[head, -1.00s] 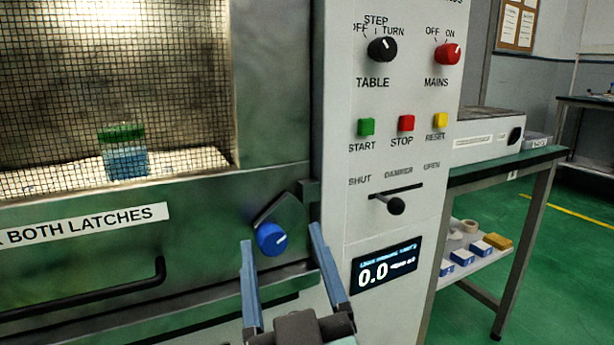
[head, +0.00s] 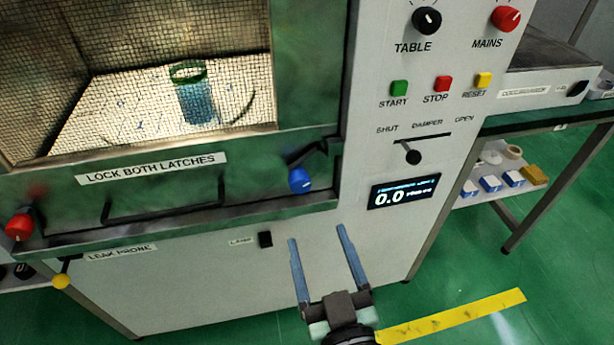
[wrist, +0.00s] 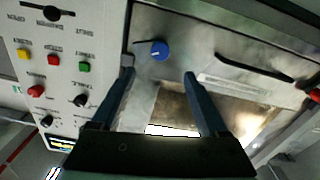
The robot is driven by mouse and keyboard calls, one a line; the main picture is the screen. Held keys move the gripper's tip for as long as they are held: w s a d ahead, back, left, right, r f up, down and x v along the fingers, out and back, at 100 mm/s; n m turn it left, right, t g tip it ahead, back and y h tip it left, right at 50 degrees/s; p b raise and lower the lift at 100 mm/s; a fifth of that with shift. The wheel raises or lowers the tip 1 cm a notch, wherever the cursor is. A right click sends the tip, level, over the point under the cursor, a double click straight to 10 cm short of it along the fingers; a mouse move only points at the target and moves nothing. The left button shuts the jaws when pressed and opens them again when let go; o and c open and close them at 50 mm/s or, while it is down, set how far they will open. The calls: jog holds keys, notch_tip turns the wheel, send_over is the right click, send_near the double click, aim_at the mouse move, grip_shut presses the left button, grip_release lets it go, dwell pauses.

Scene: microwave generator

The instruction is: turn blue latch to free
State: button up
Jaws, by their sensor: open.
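The blue latch (head: 299,181) is a round blue knob with a white mark, at the lower right corner of the microwave door (head: 200,205). A dark latch arm rises from it toward the upper right, by the door's right edge. In the wrist view the blue latch (wrist: 159,50) shows just beyond the fingertips, between their lines. My gripper (head: 317,233) is open and empty. In the head view it appears below the latch, apart from it. My gripper (wrist: 158,72) also shows in the wrist view with nothing between its fingers.
A red latch (head: 19,227) sits at the door's left. A black door handle (head: 165,205) juts out between them. The control panel (head: 440,130) with its damper lever (head: 413,157) is to the right. A yellow-tipped leak probe (head: 61,281) hangs lower left.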

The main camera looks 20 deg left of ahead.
aim_at(301, 187)
jog(key=p+x, duration=0.2)
jog(key=x, duration=1)
jog(key=shift+s, duration=0.1)
grip_shut()
